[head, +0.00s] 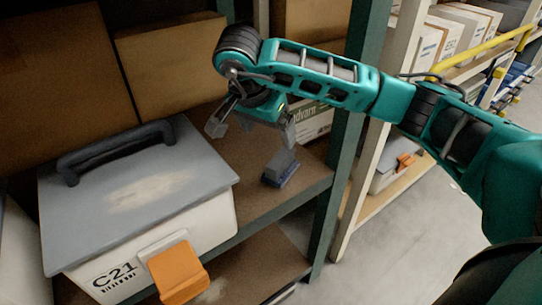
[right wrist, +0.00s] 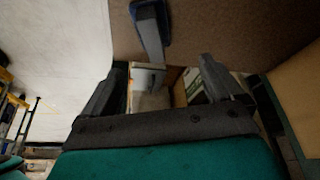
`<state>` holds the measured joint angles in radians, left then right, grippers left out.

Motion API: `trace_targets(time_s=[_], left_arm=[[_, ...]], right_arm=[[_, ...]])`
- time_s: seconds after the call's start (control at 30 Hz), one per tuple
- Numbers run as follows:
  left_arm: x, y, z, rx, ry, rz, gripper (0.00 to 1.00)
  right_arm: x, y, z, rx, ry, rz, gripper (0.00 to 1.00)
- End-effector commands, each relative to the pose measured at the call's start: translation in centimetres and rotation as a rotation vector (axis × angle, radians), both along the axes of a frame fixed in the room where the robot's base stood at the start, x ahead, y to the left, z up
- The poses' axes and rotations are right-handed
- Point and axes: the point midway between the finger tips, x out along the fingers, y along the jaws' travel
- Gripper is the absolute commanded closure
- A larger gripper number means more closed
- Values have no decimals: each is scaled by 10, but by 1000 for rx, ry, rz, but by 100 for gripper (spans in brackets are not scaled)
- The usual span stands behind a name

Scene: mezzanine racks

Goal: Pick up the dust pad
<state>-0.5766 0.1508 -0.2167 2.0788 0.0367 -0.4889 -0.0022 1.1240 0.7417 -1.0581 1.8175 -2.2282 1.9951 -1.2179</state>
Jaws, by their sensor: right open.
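The dust pad (head: 281,168) is a small grey block on a dark blue base. It rests on the brown shelf board (head: 250,196), right of a lidded box. In the right wrist view the pad (right wrist: 150,28) shows at the top centre, beyond the fingertips. My right gripper (head: 253,132) is open and empty, above the shelf and a little behind and left of the pad in the head view, apart from it. Its two fingers also show in the right wrist view (right wrist: 162,78). My left gripper is not in view.
A white box labelled C21 (head: 205,222) has a grey lid (head: 205,180) with a pale dusty patch, a dark handle and an orange latch (head: 178,272). Cardboard boxes (head: 165,62) stand behind. A green rack post (head: 345,130) rises right of the pad.

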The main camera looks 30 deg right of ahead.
Motion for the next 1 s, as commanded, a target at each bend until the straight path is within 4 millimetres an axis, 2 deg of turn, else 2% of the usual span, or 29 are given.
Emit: trace_targets(time_s=[0.2, 0.33, 0.63, 0.9, 1.0], left_arm=[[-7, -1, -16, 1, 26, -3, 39], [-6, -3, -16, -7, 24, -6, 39], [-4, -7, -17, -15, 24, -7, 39], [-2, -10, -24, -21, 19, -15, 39], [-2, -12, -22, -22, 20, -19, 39]], right_arm=[[5, -13, -37, 0, 4, -5, 6], [9, -21, -57, 0, 4, -3, 6], [11, -29, -76, 0, 3, -2, 6], [12, -44, -112, 1, 3, -3, 6], [14, -47, -118, -1, 1, -2, 6]])
